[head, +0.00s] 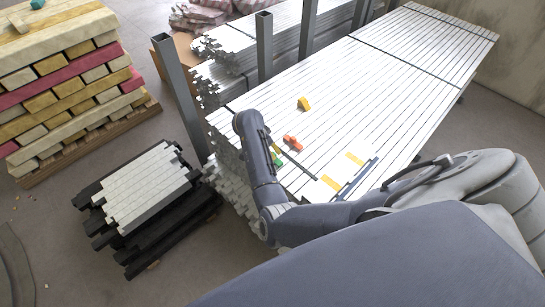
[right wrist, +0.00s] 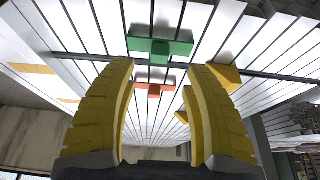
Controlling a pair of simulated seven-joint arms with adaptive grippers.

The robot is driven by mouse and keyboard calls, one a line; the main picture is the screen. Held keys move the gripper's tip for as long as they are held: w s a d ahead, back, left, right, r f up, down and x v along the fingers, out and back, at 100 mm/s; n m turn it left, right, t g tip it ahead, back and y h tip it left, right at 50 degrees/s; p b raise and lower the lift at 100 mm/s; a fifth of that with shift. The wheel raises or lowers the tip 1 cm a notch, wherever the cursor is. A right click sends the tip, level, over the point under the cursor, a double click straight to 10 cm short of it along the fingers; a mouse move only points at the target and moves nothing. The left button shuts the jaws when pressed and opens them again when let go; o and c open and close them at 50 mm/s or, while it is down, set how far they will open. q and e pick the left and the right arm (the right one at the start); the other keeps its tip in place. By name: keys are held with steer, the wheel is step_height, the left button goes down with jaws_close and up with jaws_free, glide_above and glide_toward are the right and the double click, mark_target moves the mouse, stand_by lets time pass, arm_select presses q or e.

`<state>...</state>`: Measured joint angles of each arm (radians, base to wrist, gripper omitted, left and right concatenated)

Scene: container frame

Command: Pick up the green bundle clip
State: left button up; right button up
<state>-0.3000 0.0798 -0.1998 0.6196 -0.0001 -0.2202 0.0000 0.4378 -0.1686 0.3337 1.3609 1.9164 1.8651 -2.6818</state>
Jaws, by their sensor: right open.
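The green bundle clip (head: 278,161) lies on the white slatted surface (head: 400,85), close beside my right arm in the head view. In the right wrist view the green clip (right wrist: 160,48) is beyond the fingertips, roughly centred between them. My right gripper (right wrist: 158,70) is open, with two yellow fingers apart and nothing between them that I can tell is held. In the head view the right gripper is mostly hidden by its own arm. My left gripper is not in view.
A red-orange clip (head: 292,142) lies close to the green one, and a yellow block (head: 305,104) lies farther back. Grey upright posts (head: 264,42) line the stack's left side. A stack of pale bars (head: 148,185) and a timber pile (head: 65,85) stand left.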

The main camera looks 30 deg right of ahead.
steer(key=shift+x, duration=3.3)
jaws_close()
